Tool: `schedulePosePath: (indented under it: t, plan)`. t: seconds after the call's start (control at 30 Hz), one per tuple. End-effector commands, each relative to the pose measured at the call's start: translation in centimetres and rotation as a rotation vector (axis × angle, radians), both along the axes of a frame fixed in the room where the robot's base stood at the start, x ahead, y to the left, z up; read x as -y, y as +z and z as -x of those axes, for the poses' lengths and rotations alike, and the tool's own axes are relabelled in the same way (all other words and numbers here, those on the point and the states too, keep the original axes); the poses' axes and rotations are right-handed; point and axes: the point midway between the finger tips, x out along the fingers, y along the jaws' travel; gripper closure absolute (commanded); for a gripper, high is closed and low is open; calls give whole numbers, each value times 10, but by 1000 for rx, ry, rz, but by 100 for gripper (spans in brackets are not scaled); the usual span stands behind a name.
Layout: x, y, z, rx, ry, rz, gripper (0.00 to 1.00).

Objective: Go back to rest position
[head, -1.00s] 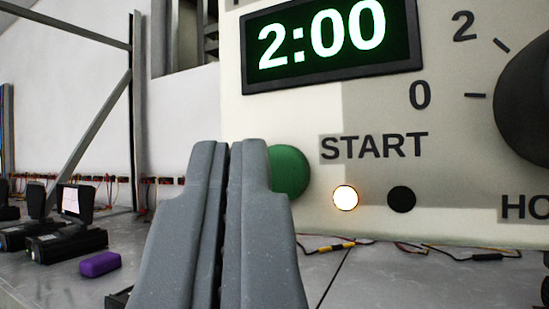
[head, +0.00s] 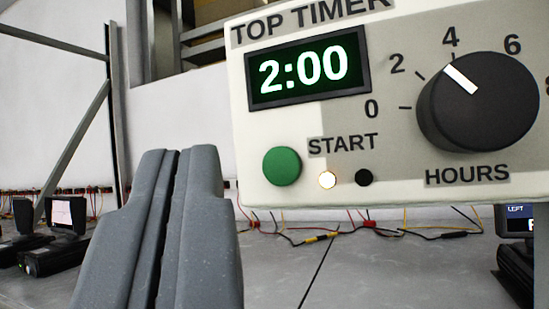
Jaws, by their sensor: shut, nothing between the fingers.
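My gripper (head: 173,160) is shut and empty, its two grey fingers pressed together in the lower left of the head view. The top timer (head: 400,110) fills the upper right. Its display (head: 307,68) reads 2:00 in lit green digits. The green START button (head: 282,166) is right of my fingertips and apart from them in the picture. A small lamp (head: 327,180) next to it glows warm white, and a black round spot (head: 364,177) sits beside the lamp. The black HOURS knob (head: 478,105) has its white mark pointing up and left, near 4.
A grey bench top (head: 390,270) runs below the timer. Red, yellow and black leads (head: 320,238) lie along it. A black device with a lit screen (head: 68,215) stands at the left, and another (head: 518,220) at the right edge. A grey rack frame (head: 112,110) rises at the left.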

Motion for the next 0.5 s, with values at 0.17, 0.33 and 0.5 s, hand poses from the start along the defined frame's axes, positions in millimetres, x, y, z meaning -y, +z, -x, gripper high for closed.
schedulePosePath:
  t: [0.17, 0.33, 0.5]
  plan:
    - [0, 0, 0, 0, 0, 0, 100]
    - [0, 0, 0, 0, 0, 0, 100]
    - [7, -4, 4, -23, -1, 9, 100]
